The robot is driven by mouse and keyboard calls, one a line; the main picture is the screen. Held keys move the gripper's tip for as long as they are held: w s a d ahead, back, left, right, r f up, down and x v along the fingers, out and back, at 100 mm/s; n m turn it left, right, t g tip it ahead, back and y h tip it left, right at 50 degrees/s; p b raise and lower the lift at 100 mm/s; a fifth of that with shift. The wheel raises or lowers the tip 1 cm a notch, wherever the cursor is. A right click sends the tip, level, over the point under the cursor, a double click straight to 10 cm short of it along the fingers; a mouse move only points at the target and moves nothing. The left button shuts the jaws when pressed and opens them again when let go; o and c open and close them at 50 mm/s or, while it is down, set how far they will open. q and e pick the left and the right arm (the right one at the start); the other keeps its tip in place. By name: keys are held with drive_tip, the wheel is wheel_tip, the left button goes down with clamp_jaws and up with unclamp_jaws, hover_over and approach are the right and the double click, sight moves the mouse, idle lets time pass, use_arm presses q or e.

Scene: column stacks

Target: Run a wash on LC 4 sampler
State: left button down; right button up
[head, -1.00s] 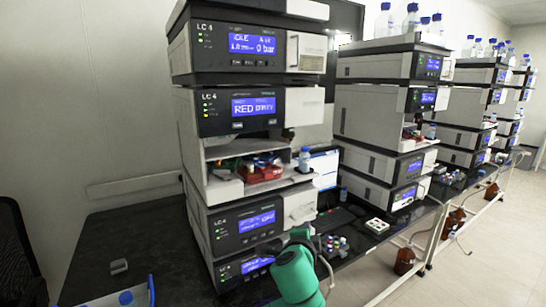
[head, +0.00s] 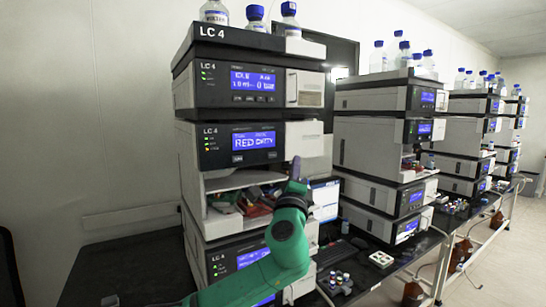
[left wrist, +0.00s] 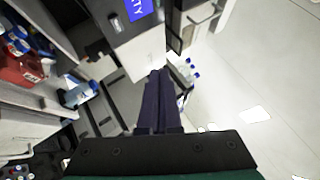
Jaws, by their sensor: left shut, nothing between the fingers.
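The LC 4 stack stands at the centre of the head view. A blue-capped bottle (left wrist: 78,93) stands at the bay's edge there. My left gripper (head: 297,164) is shut and empty, fingers up, in front of the module's right side. Contact cannot be told. My right gripper is not in view.
Bottles (head: 255,18) stand on top of the stack. More stacks (head: 375,140) line the bench to the right. A computer screen (head: 326,200) and a white vial rack (head: 381,259) are close by on the bench. The aisle at right is free.

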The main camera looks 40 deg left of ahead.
sight(272, 155)
use_arm(q)
drive_tip(key=shift+w+a+b, duration=0.25)
drive_tip(key=shift+w+a, duration=0.15)
drive_tip(key=shift+a, duration=1)
drive_tip(key=shift+w+a+b, duration=0.25)
drive_tip(key=shift+w+a, duration=0.2)
drive_tip(key=shift+a, duration=0.95)
drive_tip(key=shift+w+a+b, duration=0.25)
drive_tip(key=shift+w+a, duration=0.15)
drive_tip(key=shift+a, duration=1)
drive_tip(key=shift+w+a, duration=0.15)
drive_tip(key=shift+a, duration=0.25)
drive_tip(key=shift+w+a, duration=0.1)
drive_tip(key=shift+a, duration=0.3)
drive_tip(key=shift+s+d, duration=0.25)
drive_tip(key=shift+d, duration=0.55)
